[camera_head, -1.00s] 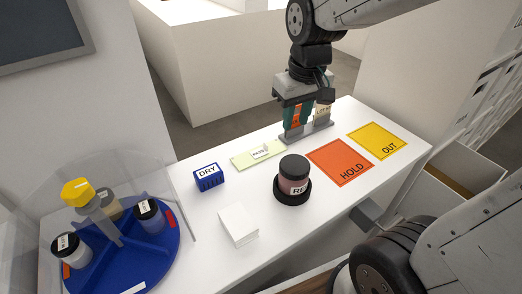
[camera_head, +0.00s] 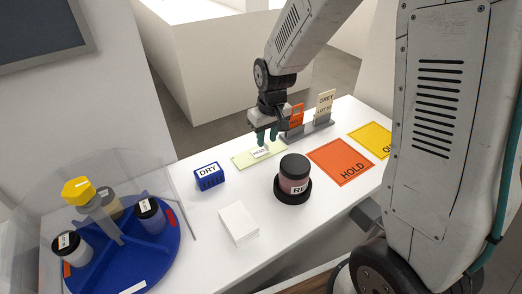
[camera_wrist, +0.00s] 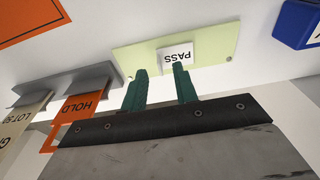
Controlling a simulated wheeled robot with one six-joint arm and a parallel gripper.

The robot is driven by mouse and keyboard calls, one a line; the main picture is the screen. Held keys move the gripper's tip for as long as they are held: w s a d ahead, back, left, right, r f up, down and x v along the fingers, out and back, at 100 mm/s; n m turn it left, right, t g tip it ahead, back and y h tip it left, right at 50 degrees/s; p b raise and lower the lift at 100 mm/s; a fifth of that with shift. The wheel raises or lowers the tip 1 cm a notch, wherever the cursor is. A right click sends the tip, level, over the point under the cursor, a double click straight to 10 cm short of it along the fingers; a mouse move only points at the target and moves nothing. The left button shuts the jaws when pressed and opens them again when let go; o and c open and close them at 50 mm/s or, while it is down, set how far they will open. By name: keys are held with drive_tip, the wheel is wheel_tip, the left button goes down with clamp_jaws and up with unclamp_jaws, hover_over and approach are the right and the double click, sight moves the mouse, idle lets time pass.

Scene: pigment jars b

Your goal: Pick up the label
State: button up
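The label is a small white tag reading PASS (camera_wrist: 175,55), lying on a pale green mat (camera_wrist: 222,42). In the head view the label (camera_head: 262,151) lies near the middle of the green mat (camera_head: 242,160), partly behind my gripper. My gripper (camera_head: 266,138) points down over the back edge of the mat. In the wrist view its two teal fingers (camera_wrist: 160,72) are spread apart with nothing between them, and the label lies just beyond their tips. I cannot tell the exact height of the fingertips above the mat.
A grey rack (camera_head: 318,128) holds an orange HOLD tag (camera_head: 297,117) and a beige GREY tag (camera_head: 325,103) right of my gripper. A dark-lidded jar (camera_head: 294,170), a blue DRY block (camera_head: 209,177) and a white block (camera_head: 238,223) stand nearby. An orange HOLD mat (camera_head: 341,160) is bare.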

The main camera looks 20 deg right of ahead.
sight(260, 149)
wheel_tip(260, 149, down, 2)
drive_tip(key=shift+w+f, duration=0.1)
drive_tip(key=shift+f, duration=0.05)
clamp_jaws()
